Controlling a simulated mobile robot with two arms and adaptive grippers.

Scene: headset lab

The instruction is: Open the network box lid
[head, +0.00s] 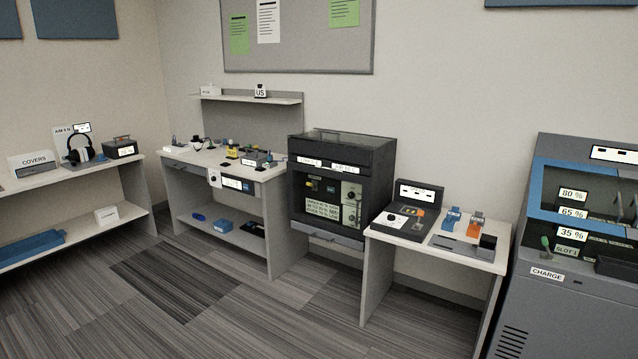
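No label that I can read says network box, so I cannot tell for certain which box it is. A small dark box (121,149) with a handle on top and a white label stands at the right end of the left shelf unit; its top looks shut. A black case (403,219) on the right table has a raised back panel with a white label. A large dark cabinet (341,183) with a glazed front and labelled top stands between the tables. Neither of my grippers is in view.
Headphones (79,149) and a COVERS box (32,163) share the left shelf unit (135,163). A workbench (269,174) holds small parts. The right table (485,251) carries small blue and orange items. A charge station (569,278) stands far right. The carpet (190,300) in front is clear.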

